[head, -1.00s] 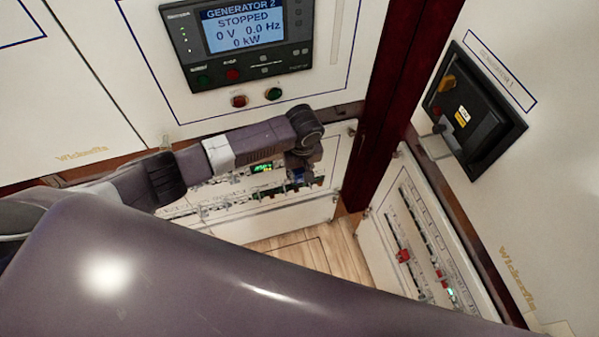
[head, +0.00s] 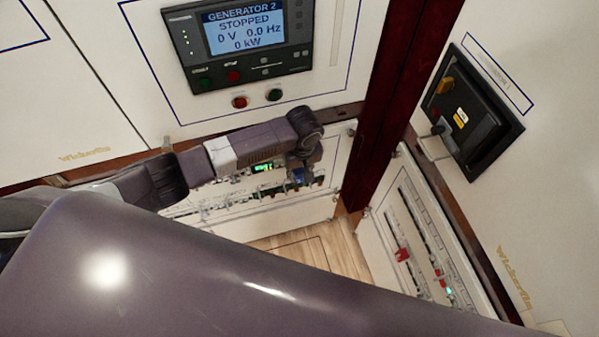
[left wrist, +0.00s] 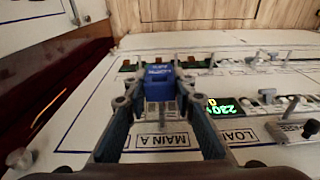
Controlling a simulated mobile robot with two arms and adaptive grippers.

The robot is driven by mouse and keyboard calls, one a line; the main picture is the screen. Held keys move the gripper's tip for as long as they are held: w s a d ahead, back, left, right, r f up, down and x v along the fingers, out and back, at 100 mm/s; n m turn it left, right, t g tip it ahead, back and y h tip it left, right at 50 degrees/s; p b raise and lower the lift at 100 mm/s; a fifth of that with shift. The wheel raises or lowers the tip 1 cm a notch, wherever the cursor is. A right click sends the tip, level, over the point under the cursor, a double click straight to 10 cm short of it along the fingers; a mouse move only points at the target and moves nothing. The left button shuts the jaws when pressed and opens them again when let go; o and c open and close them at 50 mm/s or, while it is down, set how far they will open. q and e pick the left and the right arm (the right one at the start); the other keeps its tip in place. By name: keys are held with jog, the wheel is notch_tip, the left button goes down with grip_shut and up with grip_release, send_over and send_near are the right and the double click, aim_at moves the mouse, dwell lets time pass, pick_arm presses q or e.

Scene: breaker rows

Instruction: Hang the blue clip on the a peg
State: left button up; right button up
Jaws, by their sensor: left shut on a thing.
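The blue clip (left wrist: 158,82) is between the fingertips of my left gripper (left wrist: 156,94) in the left wrist view. The gripper is shut on it. The clip is over the breaker row, just beyond the label MAIN A; I cannot tell whether it touches a breaker there. In the head view my left gripper (head: 304,168) reaches down to the low panel, and a bit of the blue clip (head: 298,175) shows. I cannot make out which part is the a peg. My right gripper is not in view.
A lit green display (left wrist: 222,107) and more breakers lie right of the clip. A metal knob (left wrist: 19,158) stands at lower left. A dark red post (head: 385,100) rises right of my arm. A side panel (head: 425,240) carries red pieces. Bare wooden floor (head: 305,245) lies between the panels.

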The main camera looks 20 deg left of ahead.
pick_arm(q)
jog(key=shift+r+p, duration=0.1)
jog(key=shift+p, duration=0.35)
jog(key=shift+w+a+b, duration=0.3)
jog(key=shift+w+a, duration=0.3)
jog(key=shift+w, duration=0.3)
jog(key=shift+w+a+b, duration=0.25)
jog(key=shift+w+a, duration=0.3)
jog(key=shift+w, duration=0.3)
jog(key=o, duration=1.2)
jog(key=shift+c, duration=0.2)
notch_tip(320, 180, up, 12)
jog(key=s, duration=0.1)
jog(key=shift+d, duration=0.4)
jog(key=shift+s+f, duration=0.2)
